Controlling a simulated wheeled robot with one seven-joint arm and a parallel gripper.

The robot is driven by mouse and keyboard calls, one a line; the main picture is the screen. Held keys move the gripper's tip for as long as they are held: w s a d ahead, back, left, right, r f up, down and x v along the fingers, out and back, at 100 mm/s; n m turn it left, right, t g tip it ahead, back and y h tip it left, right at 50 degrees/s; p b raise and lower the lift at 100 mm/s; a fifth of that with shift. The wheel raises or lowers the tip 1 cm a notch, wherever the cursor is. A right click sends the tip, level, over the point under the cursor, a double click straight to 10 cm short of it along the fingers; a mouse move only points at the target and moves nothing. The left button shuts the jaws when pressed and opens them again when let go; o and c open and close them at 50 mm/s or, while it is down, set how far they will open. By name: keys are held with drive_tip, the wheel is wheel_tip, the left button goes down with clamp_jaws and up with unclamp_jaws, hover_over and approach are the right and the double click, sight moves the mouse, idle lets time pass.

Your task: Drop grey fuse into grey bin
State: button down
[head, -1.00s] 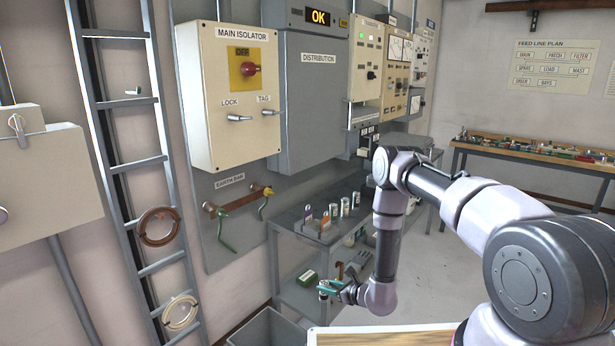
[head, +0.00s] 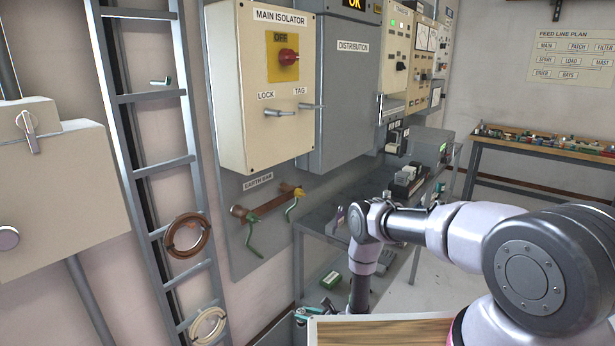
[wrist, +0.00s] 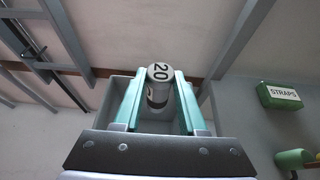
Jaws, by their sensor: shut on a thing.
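My gripper (wrist: 160,84) is shut on the grey fuse (wrist: 159,73) in the wrist view. The fuse is a cylinder with a light end marked 20 and a dark band, held between two teal fingers. The open grey bin (wrist: 205,112) shows behind and around the fingers, and the fuse lies over its opening in that view. How high the fuse is above the bin floor is hard to tell. In the head view my gripper (head: 316,311) is low beside the bench, and the bin (head: 272,334) is partly cut off at the bottom edge.
A green box marked STRAPS (wrist: 284,97) is right of the bin. It also lies on the bench's lower shelf (head: 332,281). A ladder (head: 160,165) stands at the left. A wood-topped surface (head: 380,331) is at the bottom, near my arm.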

drive_tip(key=shift+f, duration=2.75)
drive_tip(key=shift+c, duration=1.9)
unclamp_jaws()
drive_tip(key=v, duration=1)
drive_tip(key=shift+s+d+r, duration=0.15)
drive_tip(key=shift+s+d, duration=0.1)
drive_tip(key=shift+s, duration=0.05)
